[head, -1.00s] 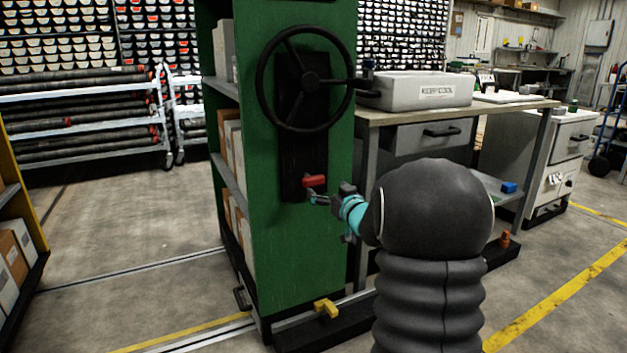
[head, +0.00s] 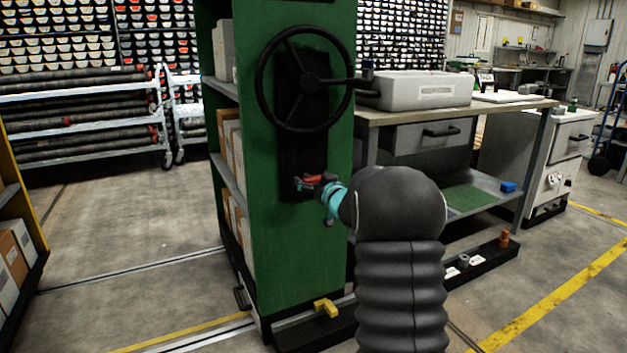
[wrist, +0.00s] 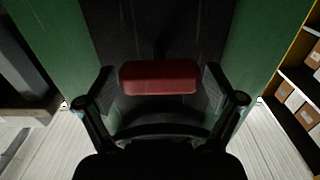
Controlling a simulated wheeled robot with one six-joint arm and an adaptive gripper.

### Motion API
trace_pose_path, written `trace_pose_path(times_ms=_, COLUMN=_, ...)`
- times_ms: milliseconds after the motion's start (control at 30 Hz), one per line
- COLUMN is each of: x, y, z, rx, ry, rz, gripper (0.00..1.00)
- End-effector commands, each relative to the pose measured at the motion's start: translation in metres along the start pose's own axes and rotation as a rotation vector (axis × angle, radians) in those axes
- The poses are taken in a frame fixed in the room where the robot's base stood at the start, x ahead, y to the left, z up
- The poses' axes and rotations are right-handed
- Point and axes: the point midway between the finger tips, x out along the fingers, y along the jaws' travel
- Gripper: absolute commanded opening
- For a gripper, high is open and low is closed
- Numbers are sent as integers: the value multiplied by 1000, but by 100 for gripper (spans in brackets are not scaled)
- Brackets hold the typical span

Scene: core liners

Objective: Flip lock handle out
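The red lock handle (head: 318,178) sits low on the black plate (head: 302,152) on the green shelf end, below the black handwheel. In the head view my gripper (head: 306,183) is at the handle and partly covers it. In the wrist view the red handle (wrist: 160,77) lies level between the two fingers of my gripper (wrist: 158,82). The fingers stand apart, with a small gap visible on each side of the handle. How deep the handle sits between the fingertips is hard to tell.
The handwheel (head: 305,80) juts out above my gripper. A workbench (head: 455,108) with a grey box stands to the right. A yellow pedal-like piece (head: 326,308) is at the shelf base. Open floor (head: 130,260) lies to the left.

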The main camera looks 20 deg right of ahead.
Motion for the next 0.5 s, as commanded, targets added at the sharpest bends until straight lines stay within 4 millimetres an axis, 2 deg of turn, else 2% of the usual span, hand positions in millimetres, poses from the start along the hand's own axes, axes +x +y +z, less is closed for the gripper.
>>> trace_pose_path(times_ms=33, x=0, y=0, z=0, rx=0, ry=0, rz=0, gripper=70)
trace_pose_path(times_ms=267, x=0, y=0, z=0, rx=0, ry=0, rz=0, gripper=13)
trace_pose_path(times_ms=300, x=0, y=0, z=0, rx=0, ry=0, rz=0, gripper=9)
trace_pose_path(times_ms=367, x=-2, y=0, z=0, rx=0, ry=0, rz=0, gripper=9)
trace_pose_path(times_ms=500, x=-19, y=2, z=0, rx=-1, ry=1, rz=2, gripper=9)
